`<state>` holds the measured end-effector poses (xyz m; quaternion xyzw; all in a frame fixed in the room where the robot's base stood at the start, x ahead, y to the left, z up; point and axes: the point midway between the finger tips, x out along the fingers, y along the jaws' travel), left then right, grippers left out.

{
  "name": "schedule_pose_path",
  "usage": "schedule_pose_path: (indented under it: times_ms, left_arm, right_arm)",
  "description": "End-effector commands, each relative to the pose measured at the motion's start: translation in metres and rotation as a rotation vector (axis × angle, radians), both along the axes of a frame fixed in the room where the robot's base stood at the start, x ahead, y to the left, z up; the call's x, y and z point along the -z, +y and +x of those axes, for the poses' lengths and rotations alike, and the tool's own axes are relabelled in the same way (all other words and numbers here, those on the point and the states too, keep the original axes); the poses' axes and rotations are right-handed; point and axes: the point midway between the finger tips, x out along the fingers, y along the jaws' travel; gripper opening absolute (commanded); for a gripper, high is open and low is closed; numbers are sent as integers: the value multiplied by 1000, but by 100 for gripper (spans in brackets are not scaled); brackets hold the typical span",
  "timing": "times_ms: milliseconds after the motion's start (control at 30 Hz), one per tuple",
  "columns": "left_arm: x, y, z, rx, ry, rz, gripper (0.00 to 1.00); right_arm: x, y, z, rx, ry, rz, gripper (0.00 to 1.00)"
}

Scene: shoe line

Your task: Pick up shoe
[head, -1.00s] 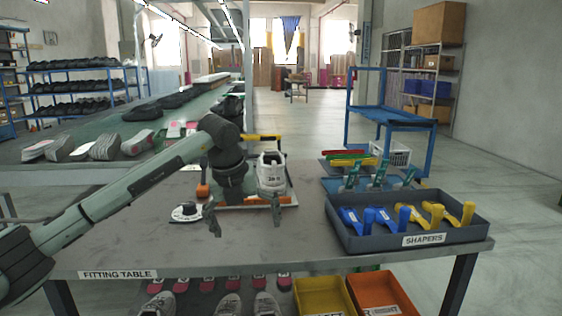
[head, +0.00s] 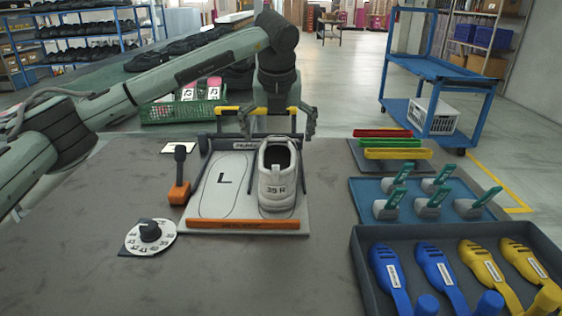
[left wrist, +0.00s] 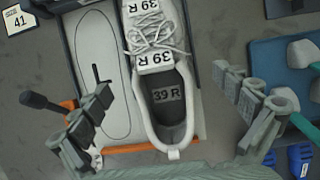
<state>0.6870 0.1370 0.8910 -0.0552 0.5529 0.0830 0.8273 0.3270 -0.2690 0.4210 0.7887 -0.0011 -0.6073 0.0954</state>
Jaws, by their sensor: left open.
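A light grey shoe marked 39 R (head: 279,180) sits on the right half of a white board (head: 222,203) on the table, beside an outline marked L. In the left wrist view the shoe (left wrist: 160,75) lies with its heel toward the gripper, its laces and inner label showing. My left gripper (head: 279,125) is open at the far side of the board in the head view, with the shoe in front of it. In the left wrist view its fingers (left wrist: 165,130) are wide apart, on either side of the shoe's heel end and not touching it. My right gripper is not in view.
An orange-based lever (head: 180,185) and a white size dial (head: 150,236) lie left of the board. On the right are a grey tray (head: 372,270) of blue and yellow shapers, a blue mat (head: 440,205) with several green-grey clips, and coloured bars (head: 390,143).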

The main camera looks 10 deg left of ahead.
Motion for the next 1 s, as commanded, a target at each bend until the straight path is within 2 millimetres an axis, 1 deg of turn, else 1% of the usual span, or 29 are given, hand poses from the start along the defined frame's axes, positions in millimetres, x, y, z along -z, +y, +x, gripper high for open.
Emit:
schedule_pose_path:
  times_ms: [33, 167, 433, 567, 767, 867, 1000]
  left_arm:
    - [7, 1, 2, 0, 3, 0, 100]
    - [19, 3, 8, -1, 2, 0, 100]
    - [54, 8, 25, 0, 3, 0, 100]
    - [61, 9, 28, 0, 2, 0, 100]
    - [62, 9, 28, 0, 1, 0, 100]
    - [62, 9, 28, 0, 1, 0, 89]
    - [62, 9, 28, 0, 1, 0, 71]
  right_arm:
    - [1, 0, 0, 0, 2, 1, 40]
    - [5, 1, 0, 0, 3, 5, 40]
    - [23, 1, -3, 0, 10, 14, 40]
    - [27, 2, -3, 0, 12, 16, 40]
    - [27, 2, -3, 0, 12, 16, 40]
    - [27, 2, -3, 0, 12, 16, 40]
    - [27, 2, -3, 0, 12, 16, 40]
